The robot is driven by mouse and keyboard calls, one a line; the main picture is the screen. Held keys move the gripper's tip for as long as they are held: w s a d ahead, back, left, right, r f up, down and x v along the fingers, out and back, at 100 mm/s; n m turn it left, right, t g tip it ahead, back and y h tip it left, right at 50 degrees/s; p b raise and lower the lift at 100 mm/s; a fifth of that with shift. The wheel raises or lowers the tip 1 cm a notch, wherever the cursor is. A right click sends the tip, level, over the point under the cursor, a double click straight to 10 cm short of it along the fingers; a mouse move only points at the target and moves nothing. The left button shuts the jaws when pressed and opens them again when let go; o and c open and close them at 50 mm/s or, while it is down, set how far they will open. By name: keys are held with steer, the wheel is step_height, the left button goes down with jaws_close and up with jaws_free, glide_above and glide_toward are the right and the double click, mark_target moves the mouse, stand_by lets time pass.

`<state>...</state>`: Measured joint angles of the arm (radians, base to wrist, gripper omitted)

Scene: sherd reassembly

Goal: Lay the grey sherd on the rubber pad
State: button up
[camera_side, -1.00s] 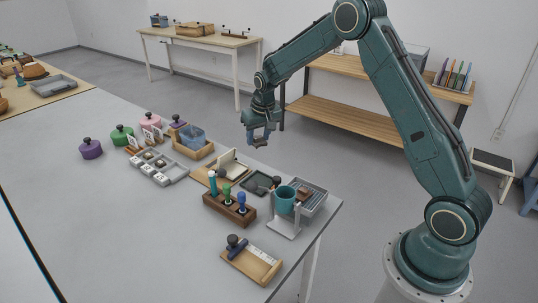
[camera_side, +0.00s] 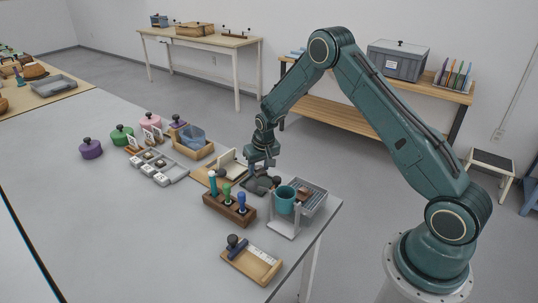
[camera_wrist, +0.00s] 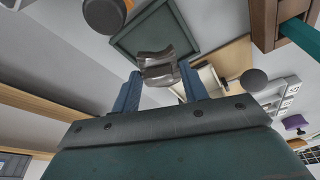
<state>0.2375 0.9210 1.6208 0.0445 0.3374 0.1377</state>
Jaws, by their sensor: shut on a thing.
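My gripper (camera_wrist: 158,72) has blue fingers shut on the grey sherd (camera_wrist: 160,64), a curved, shiny piece, in the wrist view. The rubber pad (camera_wrist: 135,41) is a dark green-grey square with a raised rim, seen beyond the sherd. In the side view my gripper (camera_side: 261,167) points down just above the pad (camera_side: 250,185), whose far part it covers. The sherd is hard to make out there. I cannot tell whether it touches the pad.
A dark knob (camera_side: 277,181) stands right beside the pad. A teal cup on a white stand (camera_side: 285,201), a wooden rack of colored handles (camera_side: 229,208) and a wooden board with a cream piece (camera_side: 227,165) crowd around.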

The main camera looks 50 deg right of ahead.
mark_target(260, 171)
steer(key=shift+f, duration=2)
steer(key=shift+f, duration=0.15)
steer(key=o, duration=0.7)
steer(key=v, duration=1.2)
